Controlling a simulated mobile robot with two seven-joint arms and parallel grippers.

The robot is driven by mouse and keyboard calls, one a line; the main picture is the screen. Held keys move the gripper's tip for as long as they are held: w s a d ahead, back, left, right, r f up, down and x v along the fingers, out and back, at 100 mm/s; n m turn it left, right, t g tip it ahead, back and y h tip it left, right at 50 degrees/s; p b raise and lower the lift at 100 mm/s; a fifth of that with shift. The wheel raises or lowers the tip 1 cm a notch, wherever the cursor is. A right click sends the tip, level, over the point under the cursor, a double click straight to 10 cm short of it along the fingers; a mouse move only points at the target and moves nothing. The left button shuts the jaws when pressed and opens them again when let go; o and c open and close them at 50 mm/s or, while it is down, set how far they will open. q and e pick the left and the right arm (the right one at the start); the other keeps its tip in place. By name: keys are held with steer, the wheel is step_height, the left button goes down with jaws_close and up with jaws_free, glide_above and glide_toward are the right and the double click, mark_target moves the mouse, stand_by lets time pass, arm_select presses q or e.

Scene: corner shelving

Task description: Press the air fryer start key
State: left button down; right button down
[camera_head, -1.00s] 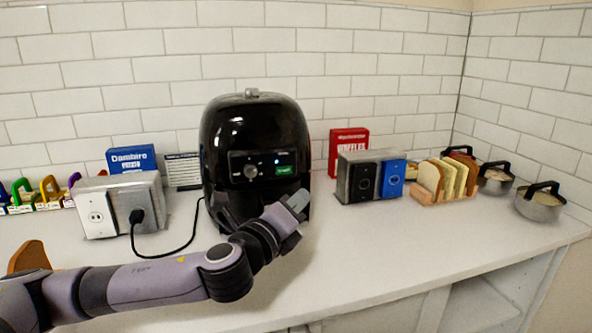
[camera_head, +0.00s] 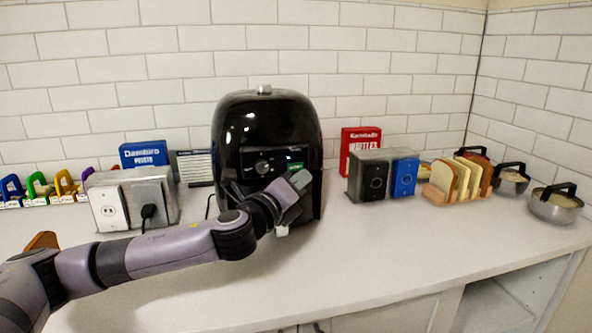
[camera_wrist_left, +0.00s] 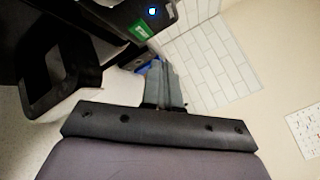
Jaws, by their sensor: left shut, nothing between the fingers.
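The black air fryer (camera_head: 240,125) stands on the counter against the tiled wall. Its control panel has a dial (camera_head: 263,167) and a green start key (camera_head: 295,166). My left gripper (camera_head: 301,180) is shut and empty, in front of the panel, just below the green key. In the left wrist view the shut fingers (camera_wrist_left: 158,66) point up toward the fryer's panel (camera_wrist_left: 112,14). The green key (camera_wrist_left: 139,30) lies a little beyond and left of the fingertips, with a lit blue dot (camera_wrist_left: 152,11) by it. A gap shows between fingertips and key there. My right gripper is not in view.
A metal outlet box (camera_head: 122,205) with a plugged cord stands left of the fryer. Right of it are a red box (camera_head: 349,143), a switch box (camera_head: 376,178), a bread rack (camera_head: 443,200) and lidded pots (camera_head: 555,208). The front counter is clear.

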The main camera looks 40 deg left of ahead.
mark_target(306, 165)
arm_select(q)
steer(key=shift+w+a, duration=0.7)
steer(key=shift+a, duration=0.1)
steer(key=shift+w+a, duration=0.1)
stand_by(1.5)
steer(key=shift+w+a, duration=0.15)
steer(key=shift+a, duration=0.05)
steer(key=shift+w+a, duration=0.2)
steer(key=shift+a, duration=0.1)
stand_by(0.6)
steer(key=shift+s+d+p, duration=0.1)
steer(key=shift+d+p, duration=0.05)
steer(key=shift+p, duration=0.15)
steer(key=shift+s+d, duration=0.4)
steer(key=shift+d, duration=0.05)
steer(key=shift+d, duration=0.1)
steer(key=shift+s+d+p, duration=0.6)
steer(key=shift+s+d, duration=1)
steer(key=shift+d, duration=0.2)
